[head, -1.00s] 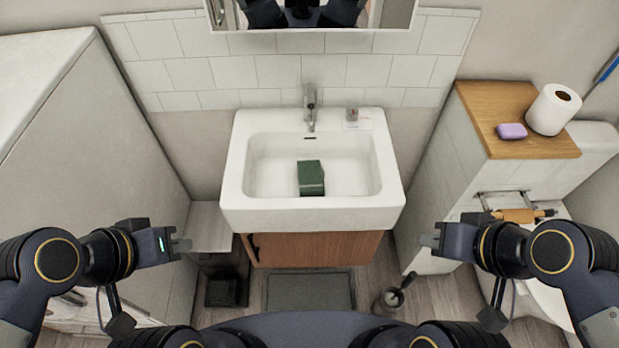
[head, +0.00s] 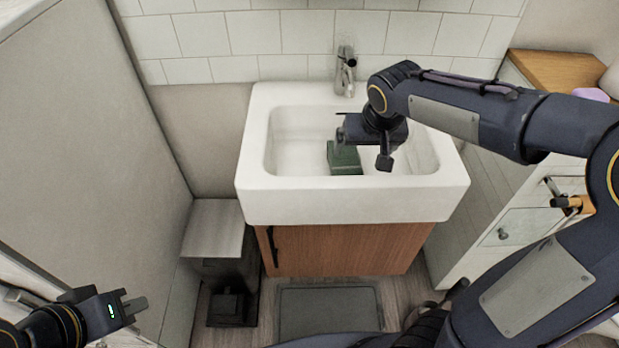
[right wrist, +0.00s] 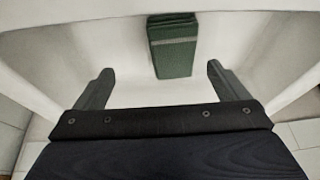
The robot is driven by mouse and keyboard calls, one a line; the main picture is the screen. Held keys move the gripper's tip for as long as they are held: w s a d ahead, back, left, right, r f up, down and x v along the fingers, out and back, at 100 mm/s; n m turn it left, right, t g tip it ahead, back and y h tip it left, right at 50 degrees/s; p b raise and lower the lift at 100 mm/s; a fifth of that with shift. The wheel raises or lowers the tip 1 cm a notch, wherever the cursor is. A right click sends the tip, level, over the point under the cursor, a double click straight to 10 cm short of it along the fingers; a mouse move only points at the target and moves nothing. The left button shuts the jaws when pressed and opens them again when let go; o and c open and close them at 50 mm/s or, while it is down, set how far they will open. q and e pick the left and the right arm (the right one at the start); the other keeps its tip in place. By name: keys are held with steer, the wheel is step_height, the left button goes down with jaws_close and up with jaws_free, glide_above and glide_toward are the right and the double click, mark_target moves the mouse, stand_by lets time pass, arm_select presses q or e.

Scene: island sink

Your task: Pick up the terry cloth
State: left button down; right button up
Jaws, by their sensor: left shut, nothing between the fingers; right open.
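The terry cloth is a folded dark green block (head: 343,158) lying in the basin of the white sink (head: 262,208). In the head view my right arm partly covers it. In the right wrist view the cloth (right wrist: 173,48) lies ahead, between the lines of the two open fingers and beyond their tips. My right gripper (right wrist: 160,80) is open and empty over the sink; it also shows in the head view (head: 345,133). My left gripper (head: 135,308) is shut and empty at the lower left, away from the sink.
A chrome faucet (head: 345,72) stands at the back of the sink. A wooden cabinet (head: 345,249) is below it. A tall grey unit (head: 95,140) stands at left, and a white cabinet with a wooden top (head: 560,72) at right. A grey mat (head: 330,308) lies on the floor.

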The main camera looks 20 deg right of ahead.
mark_target(346, 159)
steer(key=shift+w+a+f, duration=0.35)
steer(key=shift+w+f, duration=0.1)
steer(key=shift+w, duration=0.15)
steer(key=shift+w+a+f, duration=0.35)
steer(key=shift+w+f, duration=0.05)
steer(key=shift+w, duration=0.15)
steer(key=b+x, duration=0.2)
steer(key=x, duration=0.5)
steer(key=shift+w+f, duration=0.2)
steer(key=shift+w, duration=0.05)
arm_select(q)
steer(key=f, duration=0.2)
steer(key=shift+s+a+f, duration=0.1)
steer(key=shift+a+f, duration=0.3)
arm_select(e)
steer(key=shift+c, duration=0.3)
steer(key=shift+a+r, duration=0.1)
steer(key=c, duration=1.1)
